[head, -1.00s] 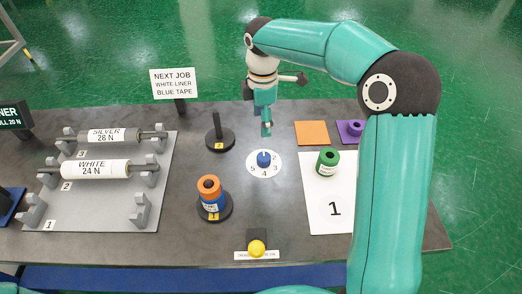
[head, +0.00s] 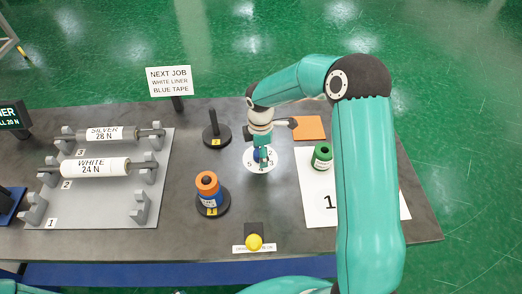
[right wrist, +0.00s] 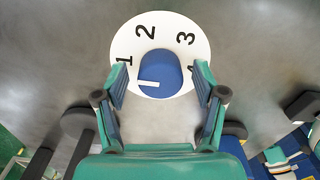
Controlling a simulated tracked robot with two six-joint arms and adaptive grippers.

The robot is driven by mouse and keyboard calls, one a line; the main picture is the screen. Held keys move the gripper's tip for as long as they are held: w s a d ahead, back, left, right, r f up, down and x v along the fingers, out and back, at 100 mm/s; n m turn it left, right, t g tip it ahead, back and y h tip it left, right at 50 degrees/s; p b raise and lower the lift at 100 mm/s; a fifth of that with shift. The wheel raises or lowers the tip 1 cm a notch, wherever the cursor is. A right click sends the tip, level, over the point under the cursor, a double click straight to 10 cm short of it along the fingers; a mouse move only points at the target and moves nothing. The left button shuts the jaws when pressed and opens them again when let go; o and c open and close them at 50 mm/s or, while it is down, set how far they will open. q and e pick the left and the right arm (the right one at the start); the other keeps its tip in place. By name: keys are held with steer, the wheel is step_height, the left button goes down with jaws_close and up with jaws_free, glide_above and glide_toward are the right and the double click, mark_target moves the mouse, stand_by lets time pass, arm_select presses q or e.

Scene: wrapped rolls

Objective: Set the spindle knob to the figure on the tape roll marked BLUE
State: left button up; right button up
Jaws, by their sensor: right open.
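The blue spindle knob (right wrist: 160,70) sits on a white round dial (right wrist: 165,28) with figures around it. Its white mark points left in the right wrist view, near the 1 side; the exact setting is unclear. My right gripper (right wrist: 160,76) is open, its fingers on either side of the knob; contact cannot be told. In the head view my right gripper (head: 263,160) is down over the dial and partly hides the knob. A blue tape roll (head: 208,200) stands under an orange roll (head: 207,183) on a post; its label is too small to read. My left gripper is not in view.
An empty black post (head: 214,132) stands behind left of the dial. A green roll (head: 322,155) stands on a white sheet (head: 318,205) to the right. A rack (head: 100,207) holds SILVER and WHITE rollers at left.

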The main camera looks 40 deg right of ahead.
steer(key=shift+c, duration=0.3)
steer(key=c, duration=1)
steer(key=shift+d, duration=0.15)
steer(key=shift+c, duration=0.4)
steer(key=shift+f, duration=0.1)
